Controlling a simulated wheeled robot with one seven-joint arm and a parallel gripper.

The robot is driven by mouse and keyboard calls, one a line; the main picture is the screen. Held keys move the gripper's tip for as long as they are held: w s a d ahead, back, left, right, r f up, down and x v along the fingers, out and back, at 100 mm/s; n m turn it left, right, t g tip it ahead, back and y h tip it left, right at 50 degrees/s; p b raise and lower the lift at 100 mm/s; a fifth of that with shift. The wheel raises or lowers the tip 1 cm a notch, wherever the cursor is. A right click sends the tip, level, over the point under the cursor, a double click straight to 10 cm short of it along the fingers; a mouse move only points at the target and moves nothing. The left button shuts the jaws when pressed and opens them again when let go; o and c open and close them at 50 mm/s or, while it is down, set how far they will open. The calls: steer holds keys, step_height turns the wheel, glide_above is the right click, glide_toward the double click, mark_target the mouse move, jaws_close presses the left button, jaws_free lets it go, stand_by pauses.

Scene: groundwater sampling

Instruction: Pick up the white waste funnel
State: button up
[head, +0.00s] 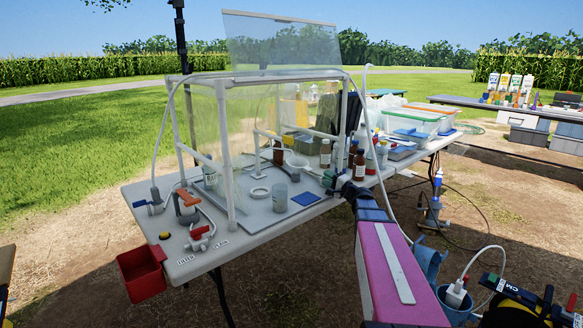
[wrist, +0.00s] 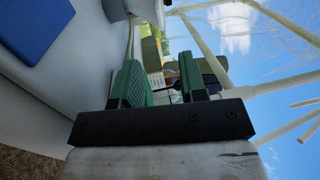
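A white funnel-like bowl (head: 297,161), which looks like the waste funnel, stands inside the clear-walled frame in the head view, near the brown bottles. My gripper (head: 328,179) reaches in from the right, in front of and to the right of the funnel and apart from it. In the wrist view its two green fingers (wrist: 163,76) stand apart with nothing held between them. A pale rounded thing (wrist: 148,10) shows at the top of the wrist view; I cannot tell if it is the funnel.
Brown bottles (head: 359,165) stand close beside my gripper. White frame posts (head: 224,150) and clear panels surround the work area. A red bin (head: 142,273) hangs at front left.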

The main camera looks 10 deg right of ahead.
mark_target(310, 168)
steer(key=x, duration=1.1)
steer(key=shift+w+r, duration=0.1)
steer(key=shift+c, duration=0.3)
jaws_close()
